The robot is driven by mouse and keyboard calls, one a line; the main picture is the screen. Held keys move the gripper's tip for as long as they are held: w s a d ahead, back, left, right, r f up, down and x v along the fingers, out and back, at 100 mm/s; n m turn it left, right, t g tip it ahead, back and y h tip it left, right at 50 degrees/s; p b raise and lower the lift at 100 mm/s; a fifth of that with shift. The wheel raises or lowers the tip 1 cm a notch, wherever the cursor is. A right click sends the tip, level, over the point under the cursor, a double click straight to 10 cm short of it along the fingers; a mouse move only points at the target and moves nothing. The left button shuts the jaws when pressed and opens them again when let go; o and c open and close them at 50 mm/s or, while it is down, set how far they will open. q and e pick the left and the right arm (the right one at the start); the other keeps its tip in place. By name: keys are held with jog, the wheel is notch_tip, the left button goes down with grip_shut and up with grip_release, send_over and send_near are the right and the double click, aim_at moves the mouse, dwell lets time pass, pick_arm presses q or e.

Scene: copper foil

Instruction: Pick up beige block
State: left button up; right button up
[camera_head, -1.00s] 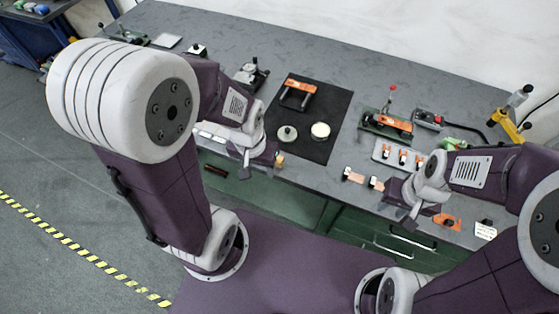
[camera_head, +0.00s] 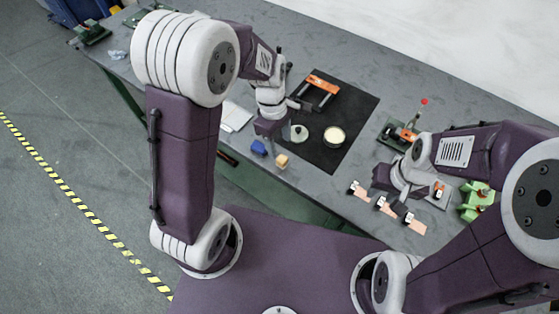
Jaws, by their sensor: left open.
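The small beige block (camera_head: 282,161) lies on the grey table near its front edge. My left gripper (camera_head: 269,128) hangs just behind it and a little to the left, apart from it in the picture. This gripper is open; its fingertips are hard to make out from above. A blue block (camera_head: 259,147) lies left of the beige block, close to the gripper. My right gripper (camera_head: 387,182) is over the right part of the table, by several small copper-coloured pieces (camera_head: 387,206). Its fingers are too hidden to tell whether they are open.
A black mat (camera_head: 344,156) holds an orange-handled frame (camera_head: 321,86), a pale green round piece (camera_head: 300,133) and a cream-topped round dish (camera_head: 334,136). A red-knobbed clamp (camera_head: 405,130) stands further right. Green parts (camera_head: 475,201) lie at the right. A white sheet (camera_head: 235,116) lies left.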

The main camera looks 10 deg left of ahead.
aim_at(282, 159)
pick_arm(q)
jog(key=f, duration=0.3)
jog(key=shift+d+f, duration=0.25)
jog(key=shift+f, duration=0.05)
jog(key=shift+w+d+f, duration=0.1)
jog(key=shift+w+f, duration=0.05)
jog(key=shift+w, duration=0.05)
jog(key=f, duration=0.4)
jog(key=shift+s+f+b, duration=0.25)
jog(key=shift+s+b, duration=0.1)
jog(key=shift+s, duration=0.05)
jog(key=shift+w+d+f, duration=0.15)
jog(key=shift+w+f, duration=0.05)
jog(key=shift+f, duration=0.1)
grip_shut()
